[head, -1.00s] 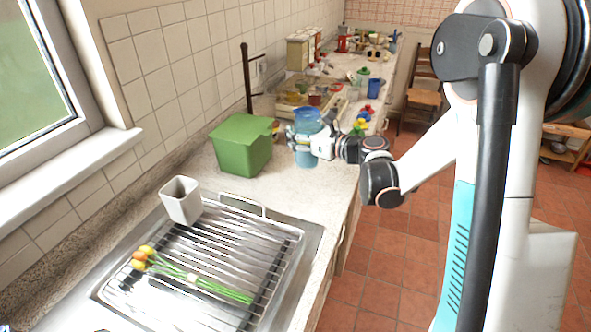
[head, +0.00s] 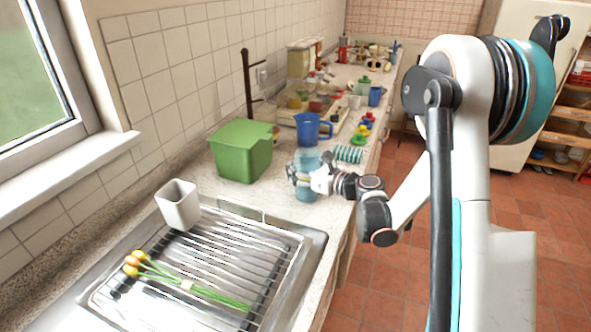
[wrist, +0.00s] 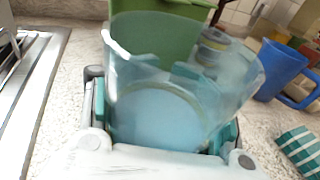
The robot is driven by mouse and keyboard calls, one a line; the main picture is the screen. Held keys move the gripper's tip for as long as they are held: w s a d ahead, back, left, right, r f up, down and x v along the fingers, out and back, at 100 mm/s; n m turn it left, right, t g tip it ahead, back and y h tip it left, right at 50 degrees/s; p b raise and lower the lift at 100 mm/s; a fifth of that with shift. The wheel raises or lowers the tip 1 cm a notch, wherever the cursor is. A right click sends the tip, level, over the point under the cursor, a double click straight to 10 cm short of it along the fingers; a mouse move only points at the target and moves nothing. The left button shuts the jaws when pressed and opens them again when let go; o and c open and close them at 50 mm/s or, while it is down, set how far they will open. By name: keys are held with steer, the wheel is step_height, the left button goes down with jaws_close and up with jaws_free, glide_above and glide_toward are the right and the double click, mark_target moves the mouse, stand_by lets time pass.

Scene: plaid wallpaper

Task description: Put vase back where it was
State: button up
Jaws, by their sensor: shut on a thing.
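A translucent light-blue glass vase (head: 307,161) is in my gripper (head: 308,177), over the counter just in front of the green bin. In the wrist view the vase (wrist: 165,120) stands between the shut fingers, with its open rim toward the top of the picture. My gripper's teal pads (wrist: 160,130) show on either side of it. The vase looks upright and empty. Its base is partly hidden, so I cannot tell whether it touches the counter.
A green bin (head: 241,150) stands close behind the vase, left. A blue pitcher (head: 307,130) and a striped teal-white item (head: 349,154) are to the right.

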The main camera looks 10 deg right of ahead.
steer(key=o, duration=0.9)
steer(key=shift+f, duration=0.1)
steer(key=o, duration=0.7)
steer(key=shift+o, duration=0.2)
steer(key=shift+r, duration=0.25)
steer(key=p+v, duration=0.2)
steer(key=v, duration=1)
steer(key=shift+f+p, duration=0.15)
steer(key=shift+p, duration=0.15)
